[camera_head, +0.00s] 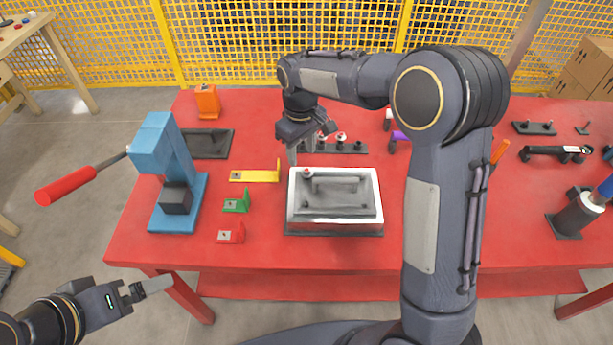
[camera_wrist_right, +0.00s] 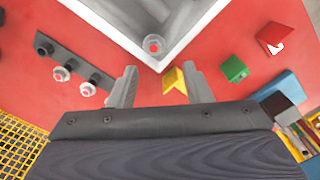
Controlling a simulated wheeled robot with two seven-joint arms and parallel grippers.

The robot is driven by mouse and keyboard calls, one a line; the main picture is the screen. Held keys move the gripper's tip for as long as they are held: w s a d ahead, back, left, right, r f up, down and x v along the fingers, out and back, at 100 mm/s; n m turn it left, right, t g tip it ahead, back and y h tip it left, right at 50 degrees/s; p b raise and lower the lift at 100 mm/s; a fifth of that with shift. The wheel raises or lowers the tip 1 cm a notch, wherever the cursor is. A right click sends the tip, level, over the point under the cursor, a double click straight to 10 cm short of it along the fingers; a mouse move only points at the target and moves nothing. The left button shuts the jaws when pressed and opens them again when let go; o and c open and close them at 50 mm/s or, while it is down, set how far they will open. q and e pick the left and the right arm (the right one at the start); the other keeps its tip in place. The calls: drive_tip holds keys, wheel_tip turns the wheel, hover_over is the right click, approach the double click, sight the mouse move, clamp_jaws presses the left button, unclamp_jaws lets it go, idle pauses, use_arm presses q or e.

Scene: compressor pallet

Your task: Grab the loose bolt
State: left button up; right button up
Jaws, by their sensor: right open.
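A bolt with a red-and-white head (camera_wrist_right: 153,44) sits at the near corner of the white-rimmed housing (camera_wrist_right: 205,22) in the right wrist view. In the head view it is a small reddish spot (camera_head: 306,172) at the housing's back left corner. I cannot tell how firmly it sits. My right gripper (camera_head: 306,147) is open and empty, above the table behind that corner; in its wrist view the fingertips (camera_wrist_right: 160,78) frame a gap just below the bolt. My left gripper (camera_head: 148,288) is empty, off the table's front left edge; its jaw gap is unclear.
A dark rack (camera_head: 350,147) with several pegs, two red-and-white topped, stands behind the housing (camera_head: 376,205). Yellow (camera_head: 255,176), green (camera_head: 237,202) and red (camera_head: 231,234) brackets lie left of it. A blue stand (camera_head: 160,150) is further left. My right arm hides part of the table.

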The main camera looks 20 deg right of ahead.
sight(306, 169)
drive_tip(key=f, duration=0.2)
drive_tip(key=d+f, duration=0.1)
drive_tip(key=f, duration=0.2)
drive_tip(key=shift+s+f+p, duration=0.2)
drive_tip(key=shift+f+p, duration=0.1)
drive_tip(key=shift+p, duration=0.1)
drive_tip(key=shift+f, duration=0.5)
drive_tip(key=c, duration=0.9)
